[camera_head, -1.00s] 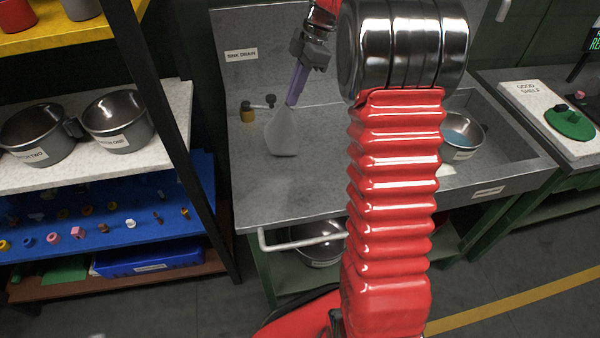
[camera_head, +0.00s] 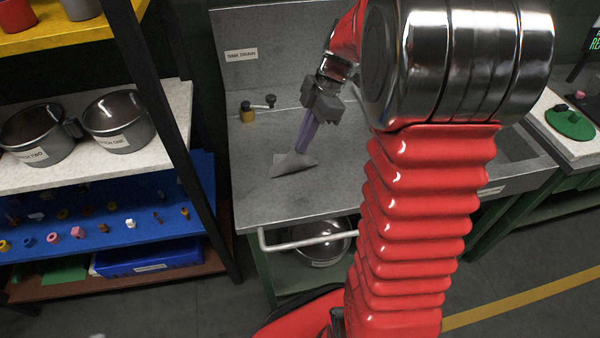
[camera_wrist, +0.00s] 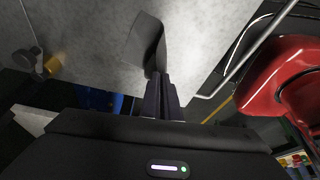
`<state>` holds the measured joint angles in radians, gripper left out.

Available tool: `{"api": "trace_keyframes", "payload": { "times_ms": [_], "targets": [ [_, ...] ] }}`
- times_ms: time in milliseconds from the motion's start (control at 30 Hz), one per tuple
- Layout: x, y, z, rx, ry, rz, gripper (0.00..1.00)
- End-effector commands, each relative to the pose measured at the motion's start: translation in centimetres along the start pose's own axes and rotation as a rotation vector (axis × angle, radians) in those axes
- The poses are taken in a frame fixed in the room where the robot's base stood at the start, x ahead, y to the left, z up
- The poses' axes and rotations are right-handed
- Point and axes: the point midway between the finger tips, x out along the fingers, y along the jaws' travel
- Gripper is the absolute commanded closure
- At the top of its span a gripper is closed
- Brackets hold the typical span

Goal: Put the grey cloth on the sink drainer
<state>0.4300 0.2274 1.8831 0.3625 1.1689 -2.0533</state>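The grey cloth (camera_head: 292,165) hangs from my gripper (camera_head: 303,142) over the flat drainer surface (camera_head: 265,200) left of the sink basin. Its lower edge is spread and seems to touch or nearly touch the drainer; I cannot tell which. In the wrist view the cloth (camera_wrist: 146,42) extends from the fingertips of my gripper (camera_wrist: 158,80), which are close together on it. A label reading like "drain" (camera_head: 241,55) is on the back panel behind the drainer.
A rail (camera_head: 300,240) runs along the front edge. A shelf rack with pots (camera_head: 118,120) is at the left. My arm hides most of the sink basin (camera_head: 520,150).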

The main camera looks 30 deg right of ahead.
Motion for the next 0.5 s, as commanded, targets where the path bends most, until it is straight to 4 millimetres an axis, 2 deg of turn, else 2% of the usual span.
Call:
{"api": "trace_keyframes", "payload": {
  "times_ms": [500],
  "targets": [
    [4.6, -5.7, 1.0, 0.002, 0.0, -0.001, 1.0]
  ]
}}
